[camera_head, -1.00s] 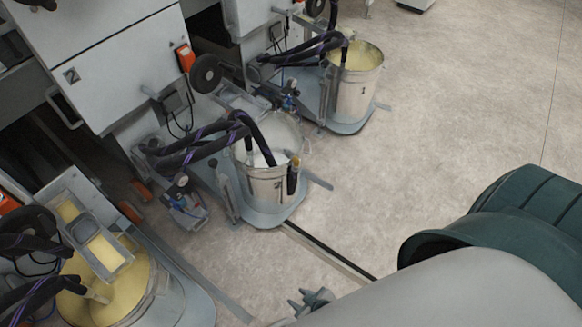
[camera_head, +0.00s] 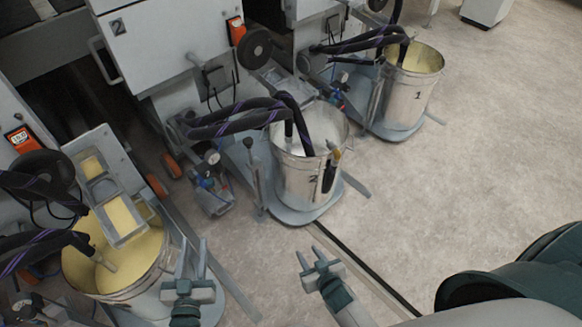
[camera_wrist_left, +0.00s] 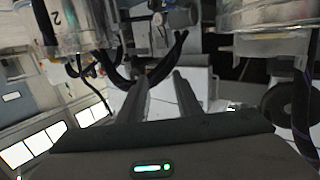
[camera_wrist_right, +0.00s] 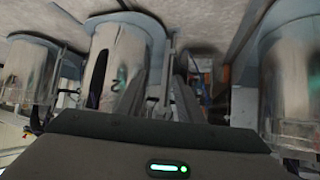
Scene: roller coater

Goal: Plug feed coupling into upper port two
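A bucket marked 2 (camera_head: 300,183) stands in the middle of the head view with pale contents. A dark hose end with a yellowish part (camera_head: 331,170), possibly the feed coupling, hangs at its front rim. Dark hoses (camera_head: 235,118) run from the machine marked 2 (camera_head: 155,50) into this bucket. I cannot make out upper port two. My left gripper (camera_head: 192,256) is open and empty, near the lower-left bucket. My right gripper (camera_head: 311,260) is open and empty, in front of bucket 2 and apart from it. Bucket 2 also shows in the right wrist view (camera_wrist_right: 122,50).
A bucket marked 1 (camera_head: 413,90) stands at the back right. A lower-left bucket (camera_head: 155,270) holds yellow liquid under a tray (camera_head: 120,218). A small gauge unit (camera_head: 212,185) sits left of bucket 2. A dark strip (camera_head: 365,270) crosses the floor. The right-hand floor is open.

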